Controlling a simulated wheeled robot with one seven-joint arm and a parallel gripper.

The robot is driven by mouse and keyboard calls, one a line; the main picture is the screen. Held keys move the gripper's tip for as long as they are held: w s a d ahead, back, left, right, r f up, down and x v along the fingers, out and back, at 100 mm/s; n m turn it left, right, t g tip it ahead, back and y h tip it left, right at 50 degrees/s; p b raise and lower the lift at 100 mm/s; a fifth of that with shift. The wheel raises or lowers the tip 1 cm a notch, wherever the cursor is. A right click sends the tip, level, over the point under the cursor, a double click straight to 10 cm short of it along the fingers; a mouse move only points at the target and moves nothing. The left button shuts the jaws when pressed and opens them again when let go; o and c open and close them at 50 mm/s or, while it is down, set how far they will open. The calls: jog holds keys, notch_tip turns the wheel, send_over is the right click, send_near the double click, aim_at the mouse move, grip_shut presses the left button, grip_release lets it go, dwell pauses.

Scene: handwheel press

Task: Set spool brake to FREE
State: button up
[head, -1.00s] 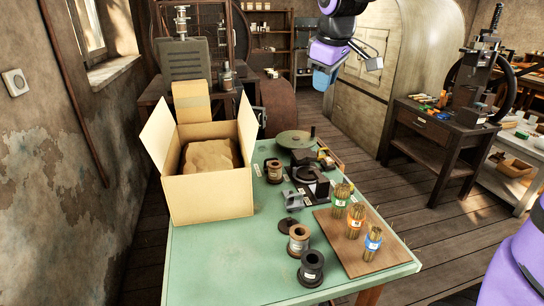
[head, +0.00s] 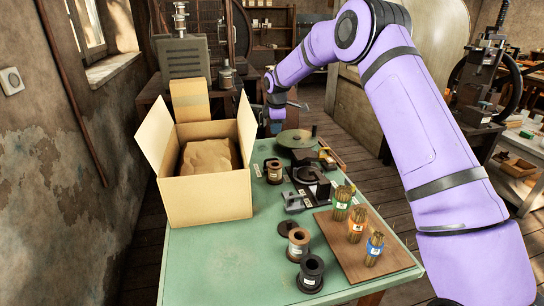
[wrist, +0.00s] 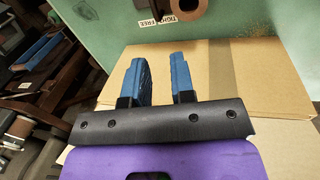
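Labels reading TIGHT and FREE (wrist: 156,20) lie on the green tabletop at the top of the wrist view, next to a brown spool (wrist: 188,7). In the head view, a small white label (head: 257,170) lies left of a brown spool (head: 274,172) near the table's left edge. I cannot make out the brake's lever or its setting. My gripper (head: 274,126) hangs at the table's far end, behind that spool and right of the carton. Its two blue fingers stand apart with nothing between them in the wrist view (wrist: 163,78).
An open carton (head: 208,198) stands at the table's left; its cardboard (wrist: 240,85) fills much of the wrist view. A round green plate (head: 294,139) and dark fixtures are near the far end. A wooden board (head: 352,247) holds bundles at front right. The front-left tabletop is clear.

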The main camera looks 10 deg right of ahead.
jog(key=n, duration=0.1)
send_near(272, 159)
jog(key=x, duration=0.8)
jog(key=shift+w+a+f, duration=0.1)
jog(key=shift+w+f, duration=0.1)
jog(key=shift+w, duration=0.05)
grip_shut()
